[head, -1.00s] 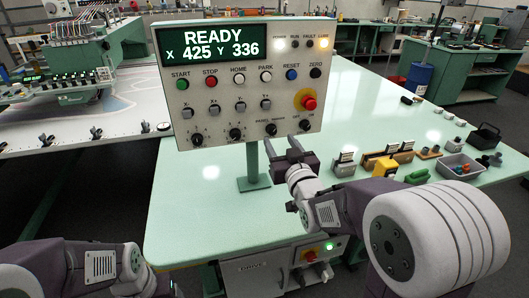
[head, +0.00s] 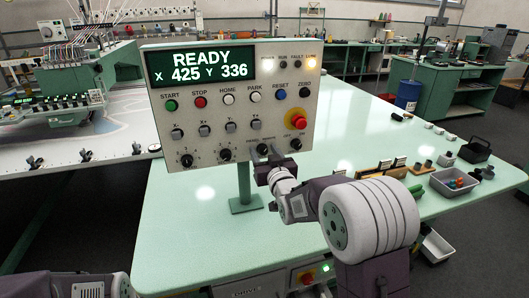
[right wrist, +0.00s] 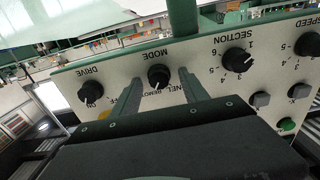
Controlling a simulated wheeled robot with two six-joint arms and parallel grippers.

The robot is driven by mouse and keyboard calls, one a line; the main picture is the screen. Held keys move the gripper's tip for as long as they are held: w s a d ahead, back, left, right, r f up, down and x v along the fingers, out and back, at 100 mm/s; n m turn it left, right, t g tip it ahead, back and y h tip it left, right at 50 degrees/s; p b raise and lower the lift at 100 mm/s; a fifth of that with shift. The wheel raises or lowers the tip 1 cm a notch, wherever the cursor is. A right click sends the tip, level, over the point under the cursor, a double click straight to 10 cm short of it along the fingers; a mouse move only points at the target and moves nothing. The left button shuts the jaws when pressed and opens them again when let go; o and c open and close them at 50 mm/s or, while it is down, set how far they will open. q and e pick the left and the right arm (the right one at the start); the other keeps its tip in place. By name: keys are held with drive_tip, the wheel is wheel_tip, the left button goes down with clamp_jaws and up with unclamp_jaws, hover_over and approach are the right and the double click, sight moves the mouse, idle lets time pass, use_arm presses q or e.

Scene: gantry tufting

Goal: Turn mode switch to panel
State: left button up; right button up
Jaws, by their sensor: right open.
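The mode switch is a black rotary knob (right wrist: 159,77) marked MODE. It sits in the bottom row of the white control panel (head: 215,110), and also shows in the head view (head: 263,149). The right wrist view shows the panel upside down. My right gripper (right wrist: 160,88) is open, with one finger on each side of the knob; I cannot tell whether they touch it. In the head view my right gripper (head: 264,168) is just below the knob. The knob's pointer setting is unclear, its labels partly hidden by the fingers. My left gripper is out of view.
The DRIVE knob (right wrist: 91,92) and SECTION knob (right wrist: 237,60) flank the mode knob. A red emergency button (head: 298,121) sits above on the right. The panel stands on a green post (head: 244,185). A grey bin (head: 454,183) is on the table at right.

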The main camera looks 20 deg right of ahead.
clamp_jaws()
drive_tip(key=shift+f, duration=0.1)
drive_tip(key=n+b, duration=0.2)
drive_tip(key=n, duration=0.1)
drive_tip(key=shift+f, duration=0.1)
drive_tip(key=n+b, duration=0.3)
drive_tip(key=n, duration=0.1)
drive_tip(key=n+b, duration=0.2)
drive_tip(key=n, duration=0.1)
drive_tip(key=shift+a+n, duration=0.1)
drive_tip(key=shift+n, duration=0.3)
drive_tip(key=shift+n+b, duration=0.75)
drive_tip(key=shift+n, duration=0.75)
